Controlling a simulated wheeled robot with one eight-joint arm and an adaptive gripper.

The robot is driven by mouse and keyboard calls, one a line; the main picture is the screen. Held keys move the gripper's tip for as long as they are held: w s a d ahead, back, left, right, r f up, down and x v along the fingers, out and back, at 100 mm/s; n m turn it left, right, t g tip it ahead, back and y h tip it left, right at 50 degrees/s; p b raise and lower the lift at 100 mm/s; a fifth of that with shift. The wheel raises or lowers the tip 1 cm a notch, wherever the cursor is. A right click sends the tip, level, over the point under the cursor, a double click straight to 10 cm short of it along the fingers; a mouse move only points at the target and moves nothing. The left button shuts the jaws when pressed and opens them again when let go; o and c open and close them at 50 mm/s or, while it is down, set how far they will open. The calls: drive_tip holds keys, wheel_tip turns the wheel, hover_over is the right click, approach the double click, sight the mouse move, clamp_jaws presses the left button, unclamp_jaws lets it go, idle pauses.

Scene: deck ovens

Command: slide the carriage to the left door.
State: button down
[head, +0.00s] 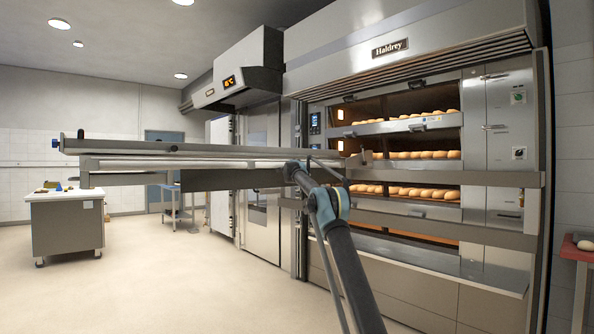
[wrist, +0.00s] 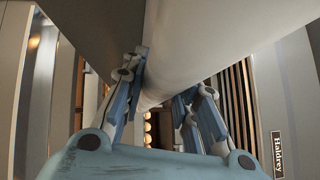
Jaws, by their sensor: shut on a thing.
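The carriage (head: 120,147) is a long grey metal loader that sticks out to the left in front of the ovens in the head view. A pale round bar (head: 200,164) runs along its side. My gripper (head: 305,168) is at the right part of this bar, in front of the oven's left edge. In the wrist view, the blue-grey fingers of my gripper (wrist: 165,85) close around the pale bar (wrist: 195,45). A tall steel door (head: 262,150) stands left of the open oven, partly hidden behind the carriage. I cannot tell if it is the left door.
The open deck oven (head: 490,240) at the right holds several rows of loaves (head: 425,155). Horizontal rails cross its front. A steel worktable (head: 68,232) stands at the far left, and a red-topped stand (head: 578,252) at the right edge. The floor (head: 190,285) between is clear.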

drive_tip(key=c, duration=1.2)
unclamp_jaws()
drive_tip(key=shift+w+f, duration=0.15)
drive_tip(key=shift+c, duration=0.2)
drive_tip(key=shift+a, duration=0.25)
drive_tip(key=shift+s, duration=0.2)
drive_tip(key=s+a+f, duration=0.1)
drive_tip(key=s, duration=1)
drive_tip(key=shift+s+a+f, duration=0.15)
drive_tip(key=shift+s+f, duration=0.1)
drive_tip(key=shift+f, duration=0.1)
